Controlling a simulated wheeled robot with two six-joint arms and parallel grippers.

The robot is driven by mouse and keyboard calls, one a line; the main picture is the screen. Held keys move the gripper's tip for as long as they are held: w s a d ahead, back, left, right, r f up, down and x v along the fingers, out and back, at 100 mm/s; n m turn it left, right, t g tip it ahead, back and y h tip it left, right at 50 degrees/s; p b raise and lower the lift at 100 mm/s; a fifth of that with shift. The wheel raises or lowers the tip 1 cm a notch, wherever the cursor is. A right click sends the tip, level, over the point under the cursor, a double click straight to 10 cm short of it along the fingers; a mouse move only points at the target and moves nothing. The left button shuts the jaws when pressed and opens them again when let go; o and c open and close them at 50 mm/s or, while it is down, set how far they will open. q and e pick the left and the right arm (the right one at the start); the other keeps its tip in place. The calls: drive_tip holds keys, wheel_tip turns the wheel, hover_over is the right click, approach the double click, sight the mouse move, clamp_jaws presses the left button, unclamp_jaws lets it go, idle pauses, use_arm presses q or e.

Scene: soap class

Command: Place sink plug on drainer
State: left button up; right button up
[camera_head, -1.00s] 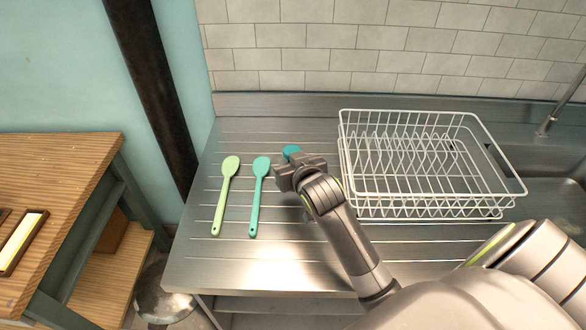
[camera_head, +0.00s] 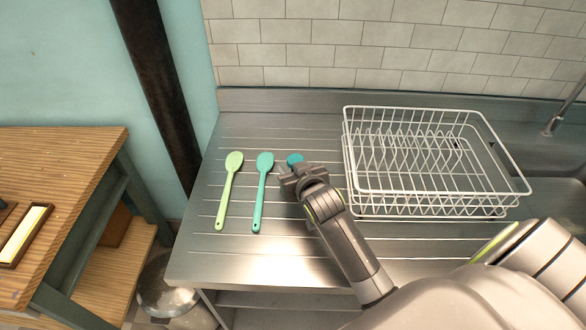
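A round teal piece, seemingly the sink plug (camera_head: 295,159), shows just beyond the fingers of my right gripper (camera_head: 297,176), at the middle of the steel draining board. Its lower part is hidden behind the gripper. The plug keeps its place at the fingertips as the gripper moves, so the gripper appears shut on it. The finger contact itself is hidden, and I cannot tell its height above the board. The ribbed steel drainer (camera_head: 285,240) lies under and around the gripper. My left gripper is not in view.
A green spoon (camera_head: 228,190) and a teal spoon (camera_head: 262,190) lie left of the gripper. A white wire dish rack (camera_head: 430,205) stands close on the right, with the sink (camera_head: 545,160) beyond. The drainer's front left is clear. A wooden table (camera_head: 60,160) stands left.

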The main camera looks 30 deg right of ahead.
drive_tip(key=b+v, duration=0.1)
drive_tip(key=v, duration=1.1)
drive_tip(key=shift+r, duration=0.15)
idle(0.4)
